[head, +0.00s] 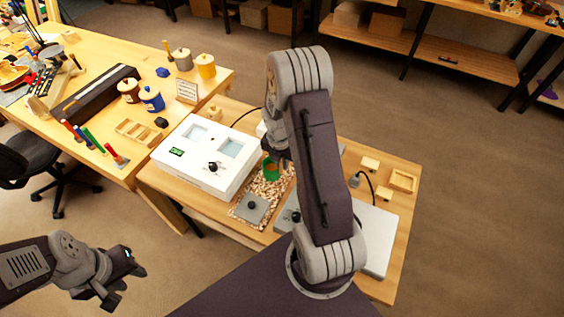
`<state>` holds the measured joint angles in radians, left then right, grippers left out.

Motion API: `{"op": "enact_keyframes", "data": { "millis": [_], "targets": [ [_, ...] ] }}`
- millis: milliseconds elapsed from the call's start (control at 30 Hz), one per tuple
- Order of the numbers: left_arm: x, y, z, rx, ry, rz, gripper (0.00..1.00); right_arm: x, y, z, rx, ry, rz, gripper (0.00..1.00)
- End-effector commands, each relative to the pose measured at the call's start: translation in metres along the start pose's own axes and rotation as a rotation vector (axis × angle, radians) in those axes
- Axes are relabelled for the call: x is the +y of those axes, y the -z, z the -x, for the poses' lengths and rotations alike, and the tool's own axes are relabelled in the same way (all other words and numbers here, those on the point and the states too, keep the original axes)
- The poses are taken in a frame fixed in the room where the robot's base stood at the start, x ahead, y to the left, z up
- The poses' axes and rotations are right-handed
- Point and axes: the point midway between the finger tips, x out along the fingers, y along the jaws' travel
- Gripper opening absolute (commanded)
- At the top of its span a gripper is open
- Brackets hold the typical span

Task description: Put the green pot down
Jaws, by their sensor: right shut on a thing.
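The green pot (269,171) is a small round pot with something brown inside, just left of my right arm. My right gripper (274,157) is shut on the pot's far-right side and is partly hidden by my own arm. The pot appears over the patch of wood chips (274,190), beside the white box. I cannot tell whether it touches the chips or hangs just above them. My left gripper (126,281) is at the lower left, off the table, with its fingers apart and nothing between them.
The white box (205,157) with two square windows and a black knob stands left of the pot. Lidded jars (152,99) stand on the left bench. A small wooden tray (404,180) sits at the right.

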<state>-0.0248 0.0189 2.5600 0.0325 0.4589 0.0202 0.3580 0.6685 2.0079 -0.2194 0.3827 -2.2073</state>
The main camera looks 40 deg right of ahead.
Motion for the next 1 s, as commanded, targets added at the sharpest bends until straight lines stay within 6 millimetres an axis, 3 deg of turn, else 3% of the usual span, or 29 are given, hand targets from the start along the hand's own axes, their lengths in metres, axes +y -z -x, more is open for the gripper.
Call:
{"op": "enact_keyframes", "data": {
  "millis": [33, 67, 100, 133, 400, 533, 1000],
  "targets": [
    [0.000, 0.000, -0.001, 0.000, 0.000, 0.000, 0.36, 0.000, 0.000, -0.002, 0.000, 0.000, 0.000, 0.00],
    [0.000, 0.000, -0.001, 0.000, 0.000, 0.000, 0.36, 0.000, 0.000, -0.001, 0.000, 0.000, 0.000, 0.23],
    [0.000, 0.000, 0.000, 0.000, 0.000, 0.000, 0.36, 0.000, 0.000, -0.001, 0.000, 0.000, 0.000, 0.34],
    [0.000, 0.000, 0.000, 0.000, 0.000, 0.000, 0.36, 0.000, 0.000, -0.001, 0.000, 0.000, 0.000, 0.36],
    [0.000, 0.000, 0.000, 0.000, 0.000, 0.000, 0.36, 0.000, 0.000, -0.001, 0.000, 0.000, 0.000, 0.36],
    [0.000, 0.000, 0.002, 0.000, 0.000, 0.000, 0.36, 0.001, -0.001, 0.009, -0.002, -0.001, -0.001, 0.36],
    [0.000, 0.001, 0.012, 0.000, 0.000, 0.000, 0.36, 0.001, -0.001, 0.111, -0.003, -0.002, 0.000, 0.36]
  ]
}}
